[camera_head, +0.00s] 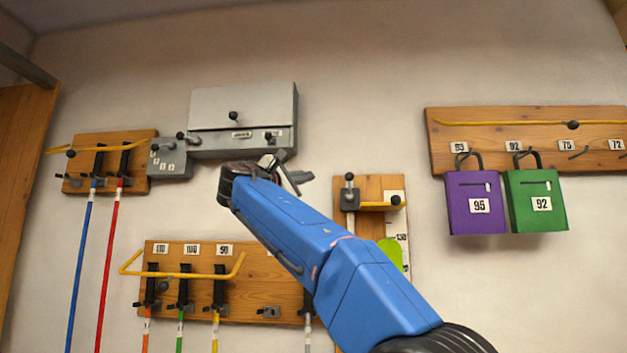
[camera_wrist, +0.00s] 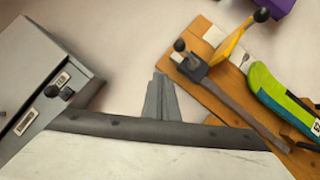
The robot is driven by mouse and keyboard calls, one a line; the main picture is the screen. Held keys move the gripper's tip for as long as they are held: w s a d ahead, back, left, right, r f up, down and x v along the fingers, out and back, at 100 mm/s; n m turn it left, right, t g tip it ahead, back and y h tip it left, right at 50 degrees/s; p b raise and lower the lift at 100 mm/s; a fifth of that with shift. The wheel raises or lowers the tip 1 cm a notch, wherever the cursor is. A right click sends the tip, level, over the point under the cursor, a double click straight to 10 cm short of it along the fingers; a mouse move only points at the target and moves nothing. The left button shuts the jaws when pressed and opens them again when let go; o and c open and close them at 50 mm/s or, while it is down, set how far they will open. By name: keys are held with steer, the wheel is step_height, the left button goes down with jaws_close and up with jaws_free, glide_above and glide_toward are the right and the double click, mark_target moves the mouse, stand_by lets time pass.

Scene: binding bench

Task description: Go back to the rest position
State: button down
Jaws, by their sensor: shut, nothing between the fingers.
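My gripper (camera_head: 289,173) is at the end of my blue arm, raised in front of the wall in the head view. It is below the grey box and left of the small wooden board. In the wrist view my gripper (camera_wrist: 161,97) shows as grey fingers close together, shut and empty. Nothing touches the fingertips in that view. Part of the gripper is hidden behind my wrist in the head view.
A grey metal box (camera_head: 240,108) hangs above my gripper. A small wooden board (camera_head: 372,190) with a green-yellow tool (camera_head: 391,252) is to the right. Purple (camera_head: 476,205) and green (camera_head: 537,200) bags hang farther right. A lower rack (camera_head: 180,253) holds coloured rods.

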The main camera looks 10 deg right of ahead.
steer(key=shift+s+a, duration=0.3)
steer(key=shift+a, duration=0.15)
stand_by(0.3)
steer(key=s+d+f+m+g+y, duration=0.1)
steer(key=s+d+f+y, duration=0.3)
steer(key=f, duration=0.7)
steer(key=s+d+f+m+g+y, duration=0.15)
steer(key=s+d+f, duration=0.35)
steer(key=f, duration=0.5)
steer(key=s+d+f+m+g+y, duration=0.1)
steer(key=s+d+f+g+y, duration=0.15)
steer(key=d+f, duration=0.6)
steer(key=s+a+f+m+g+y, duration=0.1)
steer(key=s+f+m+y, duration=0.1)
steer(key=s+f, duration=0.8)
steer(key=s+a+f+m+g+y, duration=0.2)
steer(key=s+f+m, duration=0.3)
steer(key=s+f, duration=0.6)
steer(key=s+a+f+m+g+y, duration=0.1)
steer(key=s+f, duration=1)
steer(key=f, duration=1.2)
steer(key=a+m+y, duration=0.1)
steer(key=m+y, duration=0.1)
steer(key=y, duration=0.1)
steer(key=shift+a+f+g, duration=0.2)
steer(key=shift+g, duration=0.1)
